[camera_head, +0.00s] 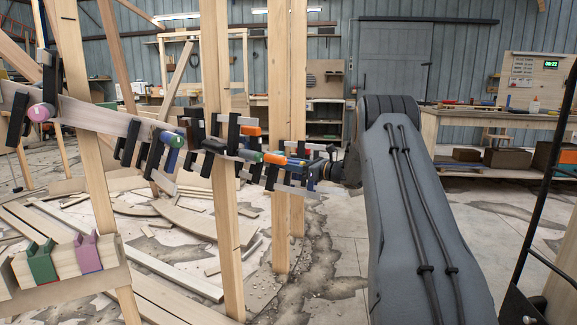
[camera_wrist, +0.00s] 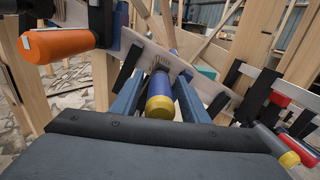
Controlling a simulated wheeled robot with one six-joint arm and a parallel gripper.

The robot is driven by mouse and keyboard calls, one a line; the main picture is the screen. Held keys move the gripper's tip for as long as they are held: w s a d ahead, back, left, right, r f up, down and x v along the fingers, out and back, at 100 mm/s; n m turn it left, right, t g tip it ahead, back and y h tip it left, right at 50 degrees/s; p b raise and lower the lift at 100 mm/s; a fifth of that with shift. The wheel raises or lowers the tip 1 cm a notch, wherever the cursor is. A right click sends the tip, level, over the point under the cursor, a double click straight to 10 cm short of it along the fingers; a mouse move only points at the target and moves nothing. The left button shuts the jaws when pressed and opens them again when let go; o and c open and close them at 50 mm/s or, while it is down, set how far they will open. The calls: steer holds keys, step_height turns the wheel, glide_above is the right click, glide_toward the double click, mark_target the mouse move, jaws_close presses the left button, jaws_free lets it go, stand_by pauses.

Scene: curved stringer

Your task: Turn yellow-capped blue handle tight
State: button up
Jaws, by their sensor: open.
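In the wrist view, a blue handle with a yellow cap (camera_wrist: 159,104) lies between the two blue fingers of my open gripper (camera_wrist: 158,86), its capped end towards the palm. Whether a finger touches it I cannot tell. The handle belongs to a clamp on a pale curved board (camera_wrist: 150,52).
An orange handle (camera_wrist: 58,44) is close on the left in the wrist view, and a red one (camera_wrist: 279,99) is on the right. Upright posts (camera_head: 222,200) and several clamps crowd the board. Loose planks (camera_head: 165,270) lie on the floor. A workbench (camera_head: 470,130) stands at the back right.

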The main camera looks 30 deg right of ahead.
jaws_close()
